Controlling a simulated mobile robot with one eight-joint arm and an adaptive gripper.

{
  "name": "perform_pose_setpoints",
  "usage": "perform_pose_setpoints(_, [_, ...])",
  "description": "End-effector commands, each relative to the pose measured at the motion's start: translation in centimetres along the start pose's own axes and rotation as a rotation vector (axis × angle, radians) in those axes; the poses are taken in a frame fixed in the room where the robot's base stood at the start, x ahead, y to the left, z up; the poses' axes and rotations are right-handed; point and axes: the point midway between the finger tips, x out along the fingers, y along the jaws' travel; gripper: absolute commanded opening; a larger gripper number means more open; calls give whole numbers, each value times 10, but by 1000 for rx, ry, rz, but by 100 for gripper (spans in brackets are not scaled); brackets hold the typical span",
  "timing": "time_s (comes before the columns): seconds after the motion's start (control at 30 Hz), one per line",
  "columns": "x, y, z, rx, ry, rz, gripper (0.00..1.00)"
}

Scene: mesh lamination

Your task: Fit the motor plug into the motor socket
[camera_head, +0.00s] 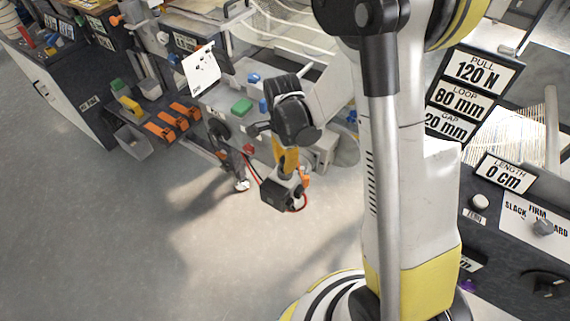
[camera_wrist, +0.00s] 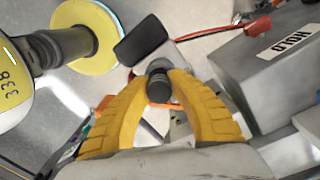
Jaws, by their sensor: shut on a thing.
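My gripper (camera_wrist: 160,84) has its yellow fingers closed around a dark ribbed cylindrical piece in the wrist view, which I take to be the motor plug (camera_wrist: 158,87). In the head view my gripper (camera_head: 286,170) points down at the middle of the picture, close above a dark box (camera_head: 280,196) with a red wire looping at its right side. Just beyond the held piece in the wrist view are a dark rounded pad (camera_wrist: 141,40) and a light block. I cannot make out the motor socket for certain. The fingers hide part of the held piece.
A grey box marked HOLD (camera_wrist: 275,70) stands close on the right in the wrist view. A yellow disc on a grey tool (camera_wrist: 95,35) is at upper left. The floor at left (camera_head: 110,230) is clear.

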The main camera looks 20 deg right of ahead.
Motion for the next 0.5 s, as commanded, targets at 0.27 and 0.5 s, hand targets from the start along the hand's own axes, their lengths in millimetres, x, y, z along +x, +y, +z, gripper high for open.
perform_pose_setpoints(0.27, [2,0,0,0,0,0,33])
perform_pose_setpoints(0.5, [2,0,0,0,0,0,43])
